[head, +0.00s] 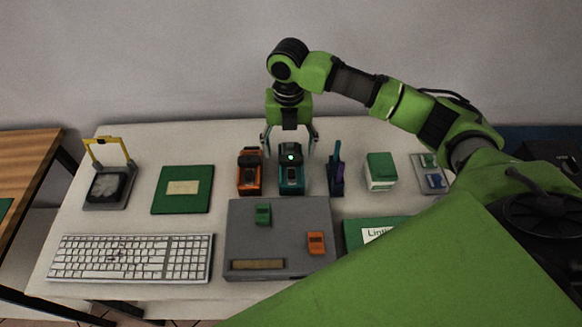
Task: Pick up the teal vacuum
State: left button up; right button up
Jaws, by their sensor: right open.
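The teal vacuum (291,180) stands on the white table, a small boxy device with a dark top and a lit green spot. My right gripper (289,143) points down above and just behind it, with its fingers spread to either side of its upper part. The gripper is open, and I see no finger clearly pressed on the vacuum. Its left finger comes close to the orange device beside the vacuum. My left gripper is not in view.
A grey box (280,215) lies in front. A keyboard (130,258), green book (182,190) and white-green box (380,171) lie around.

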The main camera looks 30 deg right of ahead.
aim_at(291, 161)
notch_tip(291, 161, down, 4)
jog(key=shift+w+d+r+p, duration=0.1)
jog(key=shift+r+p, duration=0.1)
jog(key=shift+p, duration=0.1)
jog(key=f, duration=0.1)
jog(key=f+p, duration=0.1)
jog(key=f, duration=0.1)
jog(key=shift+d+f, duration=0.2)
jog(key=shift+f, duration=0.65)
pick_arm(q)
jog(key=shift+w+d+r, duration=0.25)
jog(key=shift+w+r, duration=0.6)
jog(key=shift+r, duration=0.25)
pick_arm(e)
jog(key=shift+r, duration=0.1)
jog(key=c, duration=1.5)
